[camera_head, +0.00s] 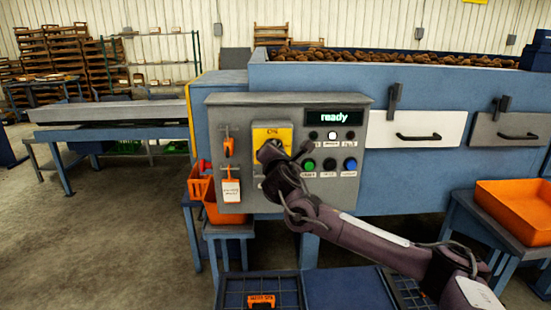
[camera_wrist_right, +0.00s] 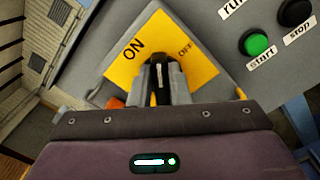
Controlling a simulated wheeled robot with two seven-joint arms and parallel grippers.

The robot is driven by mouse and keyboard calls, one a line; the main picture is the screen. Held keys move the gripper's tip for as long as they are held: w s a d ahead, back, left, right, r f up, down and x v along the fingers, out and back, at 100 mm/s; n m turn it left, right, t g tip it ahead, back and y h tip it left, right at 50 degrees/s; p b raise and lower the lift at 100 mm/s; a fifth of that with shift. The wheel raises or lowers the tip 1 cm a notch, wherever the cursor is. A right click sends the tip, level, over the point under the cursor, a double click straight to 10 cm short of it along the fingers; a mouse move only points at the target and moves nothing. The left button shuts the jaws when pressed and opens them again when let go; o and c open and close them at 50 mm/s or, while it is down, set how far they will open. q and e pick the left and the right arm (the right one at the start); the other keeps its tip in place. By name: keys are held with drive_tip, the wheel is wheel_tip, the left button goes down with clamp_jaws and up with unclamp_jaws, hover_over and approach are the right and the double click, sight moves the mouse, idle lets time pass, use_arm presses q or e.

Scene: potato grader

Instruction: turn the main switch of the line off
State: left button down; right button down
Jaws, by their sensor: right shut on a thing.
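The main switch is on the front of the grey control panel (camera_head: 229,111). Its yellow plate (camera_head: 258,135) also shows in the right wrist view (camera_wrist_right: 203,66), marked ON and OFF. My right gripper (camera_head: 270,153) is at the plate and hides much of it in the head view. In the right wrist view its jaws are shut on the black switch handle (camera_wrist_right: 158,72), which stands between the ON and OFF words. I cannot tell exactly which position it is in. My left gripper is not in view.
The panel's display (camera_head: 334,117) reads "ready". A green start button (camera_wrist_right: 257,44) and black stop button (camera_wrist_right: 294,12) are close by. An orange tray (camera_head: 515,205) stands at right.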

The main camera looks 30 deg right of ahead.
drive_tip(key=shift+s+d+f+m+b, duration=0.1)
drive_tip(key=shift+f+m+b, duration=0.15)
drive_tip(key=shift+m+b, duration=1.05)
drive_tip(key=shift+d+f+m+b, duration=0.1)
drive_tip(key=shift+f+m+b, duration=0.35)
drive_tip(key=shift+m, duration=1.45)
drive_tip(key=shift+s+f+m+b, duration=0.1)
drive_tip(key=shift+m+b, duration=1)
drive_tip(key=shift+m, duration=0.5)
drive_tip(key=c, duration=1.4)
unclamp_jaws()
drive_tip(key=shift+r, duration=0.1)
drive_tip(key=shift+o, duration=0.2)
drive_tip(key=b+v, duration=0.3)
drive_tip(key=v, duration=0.4)
drive_tip(key=shift+s, duration=0.35)
drive_tip(key=shift+a, duration=0.2)
